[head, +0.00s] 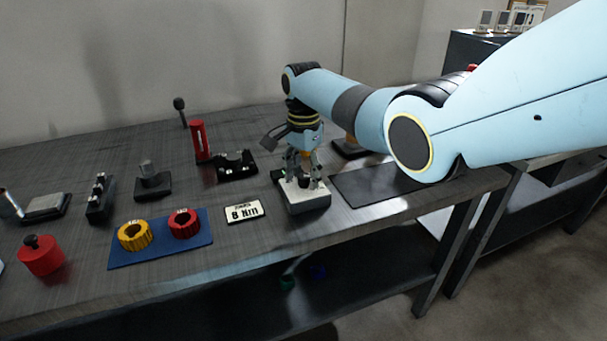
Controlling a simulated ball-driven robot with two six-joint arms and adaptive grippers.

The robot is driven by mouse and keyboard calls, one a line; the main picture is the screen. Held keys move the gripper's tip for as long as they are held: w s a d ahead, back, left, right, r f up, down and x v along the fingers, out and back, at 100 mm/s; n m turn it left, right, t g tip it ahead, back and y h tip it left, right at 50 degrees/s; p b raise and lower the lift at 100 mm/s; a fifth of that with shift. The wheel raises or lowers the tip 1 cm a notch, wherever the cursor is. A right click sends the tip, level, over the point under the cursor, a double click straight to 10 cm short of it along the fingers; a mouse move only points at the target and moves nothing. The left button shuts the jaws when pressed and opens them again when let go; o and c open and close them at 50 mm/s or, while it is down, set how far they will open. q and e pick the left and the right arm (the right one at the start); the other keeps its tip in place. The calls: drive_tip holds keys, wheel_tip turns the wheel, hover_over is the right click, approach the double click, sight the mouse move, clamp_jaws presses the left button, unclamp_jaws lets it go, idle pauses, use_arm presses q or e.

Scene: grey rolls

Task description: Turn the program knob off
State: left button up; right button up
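A small pale box (308,201) with a dark round knob (304,183) on top stands near the table's front edge; it appears to be the program knob. My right gripper (303,177) points down over it, with its fingers apart on either side of the knob. I see no clear contact between fingers and knob. The knob's setting is too small to read and partly hidden by the fingers. My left gripper is out of view.
A plate reading "8 N·m" (243,212) lies left of the box. A blue mat (160,251) holds a yellow ring (134,236) and a red ring (184,224). A red cylinder (199,141) stands behind. A dark flat mat (372,185) lies right, under my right arm.

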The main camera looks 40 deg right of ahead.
clamp_jaws()
